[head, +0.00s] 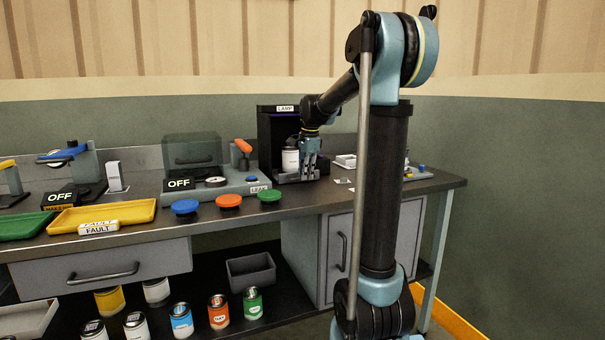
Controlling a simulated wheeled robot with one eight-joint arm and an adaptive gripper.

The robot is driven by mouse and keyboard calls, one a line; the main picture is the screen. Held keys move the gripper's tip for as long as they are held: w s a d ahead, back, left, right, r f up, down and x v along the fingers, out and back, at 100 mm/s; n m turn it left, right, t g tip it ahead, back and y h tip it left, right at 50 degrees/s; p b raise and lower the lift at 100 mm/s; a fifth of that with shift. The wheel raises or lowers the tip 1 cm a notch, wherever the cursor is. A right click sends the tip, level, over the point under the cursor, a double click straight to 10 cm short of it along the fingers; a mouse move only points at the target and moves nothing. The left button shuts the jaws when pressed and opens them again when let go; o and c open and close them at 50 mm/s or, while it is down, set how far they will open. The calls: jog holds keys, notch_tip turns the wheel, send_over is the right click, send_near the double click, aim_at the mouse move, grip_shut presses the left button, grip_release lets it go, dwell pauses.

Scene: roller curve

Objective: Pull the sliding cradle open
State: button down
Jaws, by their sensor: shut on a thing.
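The black box labelled LAMP (263,140) stands at the back of the bench. Its sliding cradle (288,179) is a low grey tray at the box's front opening, and a white can (290,161) with a dark top stands upright on it. My gripper (311,173) points down at the right front of the cradle, beside the can. It is shut on the cradle at its front; the exact grip point is small and partly hidden by the fingers.
A grey tester with a clear cover (192,151) and orange lever stands left of the box. Blue, orange and green lids (228,201) lie near the front edge. A small white box (346,161) is to the right. Bench space directly before the cradle is mostly clear.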

jog(key=s, duration=0.2)
jog(key=s+d, duration=0.1)
jog(key=s, duration=0.2)
jog(key=s+d, duration=0.1)
jog(key=s, duration=0.1)
jog(key=shift+s+d, duration=0.25)
jog(key=shift+s, duration=0.05)
jog(key=c, duration=1.7)
grip_release()
jog(key=shift+r, duration=0.1)
jog(key=r, duration=0.4)
jog(key=s+r, duration=0.1)
jog(key=r, duration=0.2)
jog(key=s+r, duration=0.1)
jog(key=r, duration=0.3)
jog(key=shift+d+r, duration=0.3)
jog(key=shift+d, duration=0.05)
jog(key=shift+s, duration=0.1)
